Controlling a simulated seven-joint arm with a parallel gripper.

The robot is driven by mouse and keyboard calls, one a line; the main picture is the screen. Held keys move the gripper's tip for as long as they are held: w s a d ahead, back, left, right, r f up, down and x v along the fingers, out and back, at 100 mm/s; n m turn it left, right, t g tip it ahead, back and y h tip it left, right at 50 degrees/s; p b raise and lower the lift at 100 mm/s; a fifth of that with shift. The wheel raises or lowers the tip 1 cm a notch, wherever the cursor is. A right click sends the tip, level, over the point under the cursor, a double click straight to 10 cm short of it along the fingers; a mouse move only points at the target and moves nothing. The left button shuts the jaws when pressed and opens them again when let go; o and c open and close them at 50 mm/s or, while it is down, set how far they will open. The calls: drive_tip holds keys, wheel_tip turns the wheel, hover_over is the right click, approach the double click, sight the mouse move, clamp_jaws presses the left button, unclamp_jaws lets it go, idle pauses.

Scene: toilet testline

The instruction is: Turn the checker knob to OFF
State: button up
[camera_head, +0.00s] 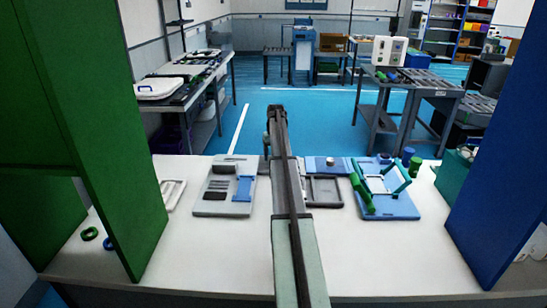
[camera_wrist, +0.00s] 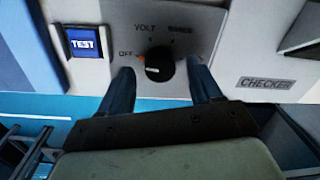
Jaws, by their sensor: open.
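In the wrist view, the black round checker knob (camera_wrist: 158,64) sits on a light grey panel (camera_wrist: 215,22), with OFF printed to its left and VOLT and another, blurred word above. A small orange mark shows at the knob's left edge, beside OFF. I cannot tell for certain which way the knob points. My gripper (camera_wrist: 160,74) is open, with one dark finger on each side of the knob. Gaps show between the fingers and the knob in the picture; I cannot tell the depth. In the head view my arm hides the gripper, and the knob cannot be made out.
A blue TEST button (camera_wrist: 83,43) lies left of the knob, and a CHECKER label (camera_wrist: 266,83) lower right. In the head view, a white table (camera_head: 240,250) holds several trays and fixtures, between a green panel (camera_head: 95,120) and a blue panel (camera_head: 500,150).

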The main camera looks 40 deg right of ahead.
wheel_tip(320, 180, up, 13)
drive_tip(key=shift+d+f, duration=0.15)
drive_tip(key=shift+d, duration=0.05)
drive_tip(key=shift+s+a, duration=0.1)
idle(0.6)
